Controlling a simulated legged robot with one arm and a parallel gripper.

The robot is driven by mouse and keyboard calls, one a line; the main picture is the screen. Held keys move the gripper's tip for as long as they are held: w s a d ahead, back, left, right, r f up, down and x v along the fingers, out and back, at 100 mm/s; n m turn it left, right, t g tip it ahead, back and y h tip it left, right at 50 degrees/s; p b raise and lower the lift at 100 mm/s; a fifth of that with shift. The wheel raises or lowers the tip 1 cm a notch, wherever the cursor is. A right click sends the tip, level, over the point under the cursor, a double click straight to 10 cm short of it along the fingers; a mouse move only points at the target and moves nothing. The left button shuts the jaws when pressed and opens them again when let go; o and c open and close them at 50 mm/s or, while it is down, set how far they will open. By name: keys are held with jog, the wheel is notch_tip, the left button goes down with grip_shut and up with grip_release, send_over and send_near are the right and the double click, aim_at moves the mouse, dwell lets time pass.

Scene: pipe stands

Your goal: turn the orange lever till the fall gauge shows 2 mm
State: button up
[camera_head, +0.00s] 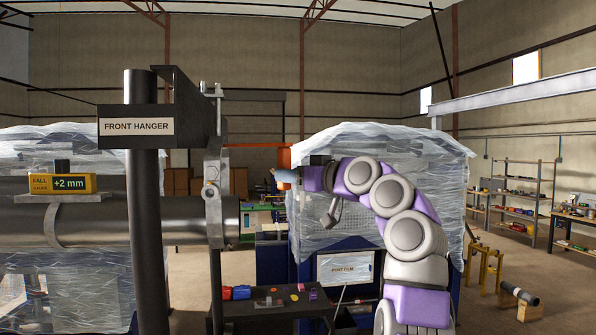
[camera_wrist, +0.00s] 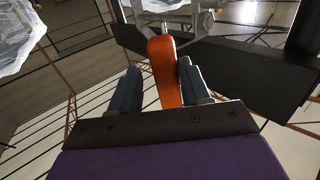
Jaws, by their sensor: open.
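The orange lever (camera_wrist: 165,85) lies between the two fingers of my gripper (camera_wrist: 158,72) in the wrist view. The fingers stand apart on either side of it; I cannot tell whether either touches it. In the head view my gripper (camera_head: 282,178) points left, to the right of the front hanger (camera_head: 137,127); I cannot make out the lever there. The fall gauge (camera_head: 62,184) is a yellow box on a small shelf over the pipe (camera_head: 100,225), and its display reads +2 mm.
The dark pipe ends just right of the hanger's clamp (camera_head: 213,190). A dark bench (camera_head: 275,308) with small coloured items stands below my arm. Plastic-wrapped stacks (camera_head: 430,160) stand behind my arm.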

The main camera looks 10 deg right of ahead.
jog(key=b+v, duration=0.3)
jog(key=v, duration=0.3)
jog(key=shift+s, duration=0.2)
